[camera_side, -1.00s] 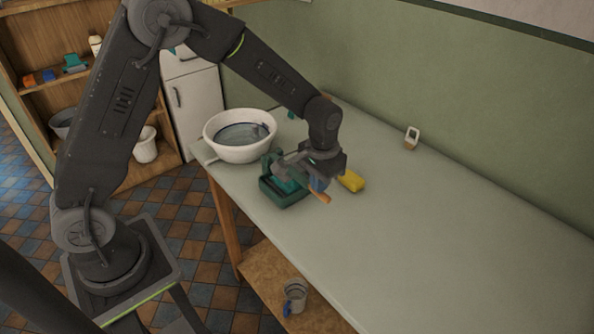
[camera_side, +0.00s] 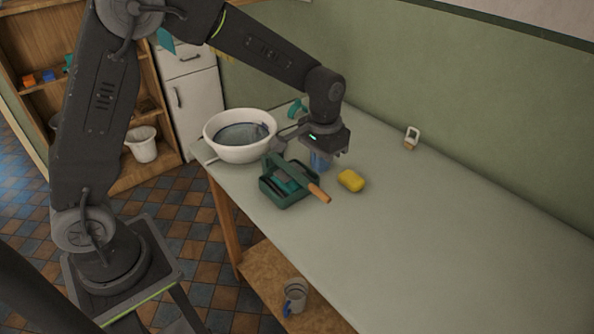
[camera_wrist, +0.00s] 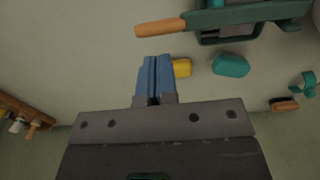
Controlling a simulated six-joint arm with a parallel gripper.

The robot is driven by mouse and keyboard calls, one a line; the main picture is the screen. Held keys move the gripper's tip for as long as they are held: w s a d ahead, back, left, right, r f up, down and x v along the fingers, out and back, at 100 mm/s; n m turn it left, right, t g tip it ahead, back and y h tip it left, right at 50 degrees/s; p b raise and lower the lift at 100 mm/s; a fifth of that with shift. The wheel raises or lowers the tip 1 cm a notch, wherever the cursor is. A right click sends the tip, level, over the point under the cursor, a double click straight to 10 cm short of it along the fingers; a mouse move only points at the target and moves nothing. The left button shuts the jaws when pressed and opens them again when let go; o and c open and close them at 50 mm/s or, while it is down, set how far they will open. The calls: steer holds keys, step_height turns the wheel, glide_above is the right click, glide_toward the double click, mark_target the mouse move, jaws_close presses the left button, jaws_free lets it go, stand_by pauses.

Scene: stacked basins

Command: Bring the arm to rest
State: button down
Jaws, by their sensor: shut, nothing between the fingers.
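My gripper (camera_side: 320,160) hangs above the worktop, just behind the green caddy (camera_side: 272,190) and up-left of the yellow sponge (camera_side: 351,181). Its blue fingers point down and are shut together with nothing between them, as the wrist view (camera_wrist: 155,78) also shows. The caddy holds a green thing with a wooden handle (camera_side: 318,193) that sticks out over its right side. In the wrist view, the yellow sponge (camera_wrist: 183,68) is partly hidden by the fingers.
A white basin (camera_side: 240,152) with something grey inside stands at the worktop's left end. A teal item (camera_side: 297,108) is behind it. A small white-and-brown object (camera_side: 412,138) is by the wall. A mug (camera_side: 295,297) stands on the lower shelf. The worktop's right side is clear.

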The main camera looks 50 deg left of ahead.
steer(key=s+a+r+t, duration=0.2)
steer(key=s+r, duration=0.5)
steer(key=s, duration=0.4)
steer(key=s+a+r+t, duration=0.2)
steer(key=s+r, duration=0.4)
steer(key=s, duration=0.5)
steer(key=shift+s+r+t, duration=0.35)
steer(key=shift+t, duration=0.45)
steer(key=c, duration=1.9)
jaws_free()
steer(key=shift+d, duration=0.1)
